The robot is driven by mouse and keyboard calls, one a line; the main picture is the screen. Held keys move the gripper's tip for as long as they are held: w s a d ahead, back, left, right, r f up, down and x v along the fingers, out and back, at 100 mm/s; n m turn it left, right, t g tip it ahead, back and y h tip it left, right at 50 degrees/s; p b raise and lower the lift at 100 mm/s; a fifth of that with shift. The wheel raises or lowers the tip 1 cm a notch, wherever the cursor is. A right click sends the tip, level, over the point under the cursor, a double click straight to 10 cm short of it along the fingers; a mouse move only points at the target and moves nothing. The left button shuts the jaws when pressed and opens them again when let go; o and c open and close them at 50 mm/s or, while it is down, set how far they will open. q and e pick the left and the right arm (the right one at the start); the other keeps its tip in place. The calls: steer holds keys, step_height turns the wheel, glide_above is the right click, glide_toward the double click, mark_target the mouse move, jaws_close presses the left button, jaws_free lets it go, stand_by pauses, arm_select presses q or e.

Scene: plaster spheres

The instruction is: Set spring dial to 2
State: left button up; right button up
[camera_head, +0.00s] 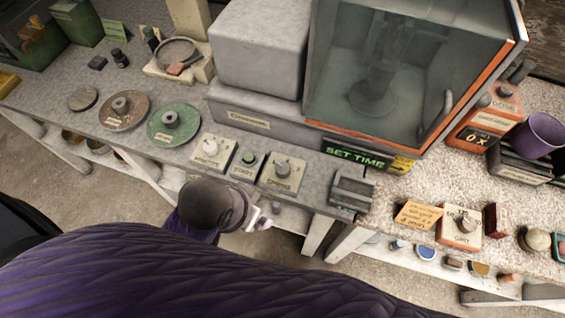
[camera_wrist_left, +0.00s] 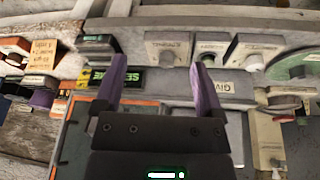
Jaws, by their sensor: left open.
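The spring dial (camera_head: 283,172) is a grey knob on a square cream plate, rightmost of three small controls along the bench's front edge. Its printed setting is too small to read. In the left wrist view, what seems to be the same dial (camera_wrist_left: 168,52) shows upside down, beyond and between my fingertips. My left gripper (camera_head: 260,217) is in front of the bench edge, below and left of the dial in the head view, apart from it. Its two purple fingers are spread and empty in the left wrist view (camera_wrist_left: 160,85). My right gripper is not visible.
Left of the dial are a start button (camera_head: 247,162) and a white-knobbed plate (camera_head: 211,151). Green (camera_head: 173,123) and brown (camera_head: 125,110) discs lie further left. A glass-fronted cabinet (camera_head: 400,70) stands behind, with a green "SET TIME" display (camera_head: 354,155). A grey block (camera_head: 351,193) sits right.

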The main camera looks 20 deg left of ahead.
arm_select(q)
steer(key=w+d+f+m+g+h, duration=0.1)
steer(key=w+d+m, duration=0.1)
steer(key=w+d, duration=0.3)
steer(key=g+y, duration=0.2)
glide_toward(283, 168)
step_height(283, 168, down, 9)
steer(key=b, duration=0.4)
steer(key=shift+w+d+f, duration=0.1)
steer(key=shift+w+f, duration=0.05)
steer(key=shift+f, duration=0.05)
jaws_close()
